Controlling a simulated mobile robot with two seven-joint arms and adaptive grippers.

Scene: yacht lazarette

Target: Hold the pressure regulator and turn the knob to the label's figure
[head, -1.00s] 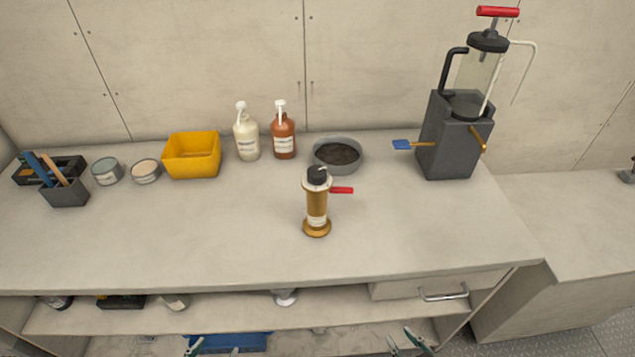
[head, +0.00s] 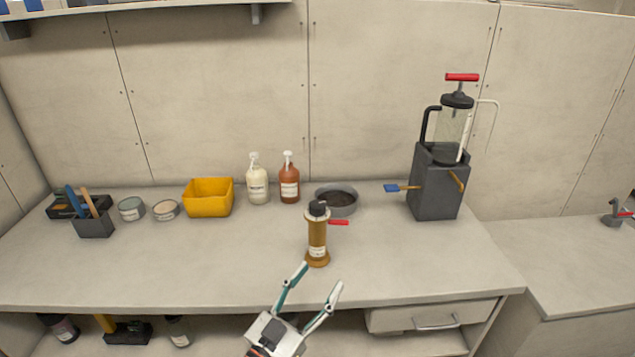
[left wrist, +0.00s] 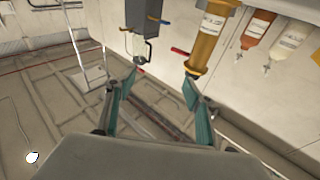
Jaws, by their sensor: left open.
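The pressure regulator (head: 317,236) is a brass-coloured upright cylinder on a round foot, standing on the counter. It has a black knob (head: 318,208) on top, a red lever (head: 339,222) to the right and a pale label (head: 317,251) low on its front; the label's writing is too small to read. My left gripper (head: 321,276) is open and empty, in front of the regulator and apart from it. In the left wrist view the regulator (left wrist: 207,45) appears upside down beyond the open fingers (left wrist: 159,86), nearer the right one. My right gripper is out of view.
Behind the regulator stand a round grey dish (head: 336,200), two pump bottles (head: 258,188) (head: 289,187) and a yellow bin (head: 208,197). A dark stand with a clear cylinder (head: 437,185) is at the right.

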